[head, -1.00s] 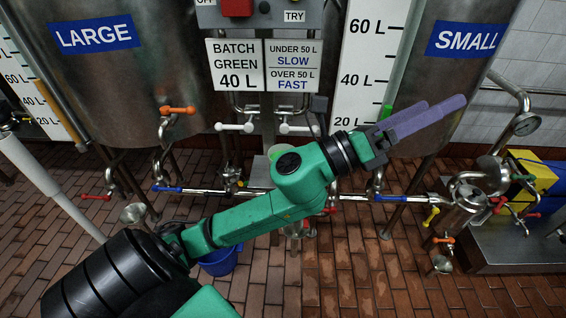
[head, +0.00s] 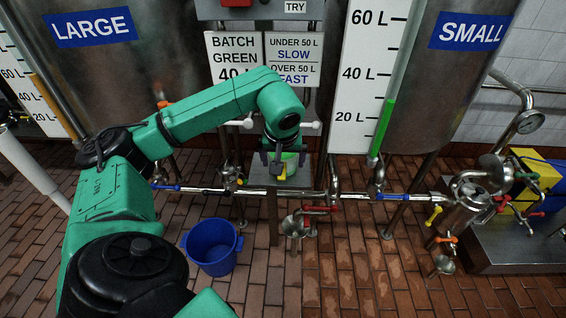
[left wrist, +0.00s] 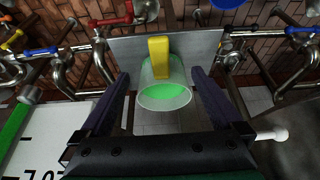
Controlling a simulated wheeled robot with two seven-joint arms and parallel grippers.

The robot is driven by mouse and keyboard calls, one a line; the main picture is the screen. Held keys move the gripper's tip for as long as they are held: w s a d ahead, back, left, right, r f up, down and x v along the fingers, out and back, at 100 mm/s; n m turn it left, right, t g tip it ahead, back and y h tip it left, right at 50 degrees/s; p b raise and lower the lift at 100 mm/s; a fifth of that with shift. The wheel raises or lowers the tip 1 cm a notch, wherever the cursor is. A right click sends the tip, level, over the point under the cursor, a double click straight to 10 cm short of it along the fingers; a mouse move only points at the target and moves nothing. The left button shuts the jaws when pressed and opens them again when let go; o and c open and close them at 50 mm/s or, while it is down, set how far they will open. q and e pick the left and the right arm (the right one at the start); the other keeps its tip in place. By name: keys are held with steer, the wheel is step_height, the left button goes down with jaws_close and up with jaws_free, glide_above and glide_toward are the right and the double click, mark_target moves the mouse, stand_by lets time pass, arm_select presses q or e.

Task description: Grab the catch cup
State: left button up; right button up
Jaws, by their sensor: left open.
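The catch cup is a clear cup with green liquid and a yellow handle. In the left wrist view the cup (left wrist: 165,97) stands on a metal shelf (left wrist: 203,47), with its yellow handle (left wrist: 158,50) on the far side. My left gripper (left wrist: 161,75) is open, with one dark purple finger on each side of the cup and visible gaps between. In the head view my left gripper (head: 276,166) points down at the cup (head: 291,158), partly hiding it; the yellow handle shows below the fingers. My right gripper is not in view.
Pipes with red and blue valve handles run in front of the shelf. White valve handles (head: 310,126) sit just behind it. A blue bucket (head: 212,246) stands on the brick floor. Large and small steel tanks flank the shelf, and a sign panel is above.

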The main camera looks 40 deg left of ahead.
arm_select(q)
steer(key=b+x, duration=0.1)
steer(key=x, duration=0.5)
steer(key=shift+a, duration=0.2)
steer(key=shift+r, duration=0.1)
jaws_close()
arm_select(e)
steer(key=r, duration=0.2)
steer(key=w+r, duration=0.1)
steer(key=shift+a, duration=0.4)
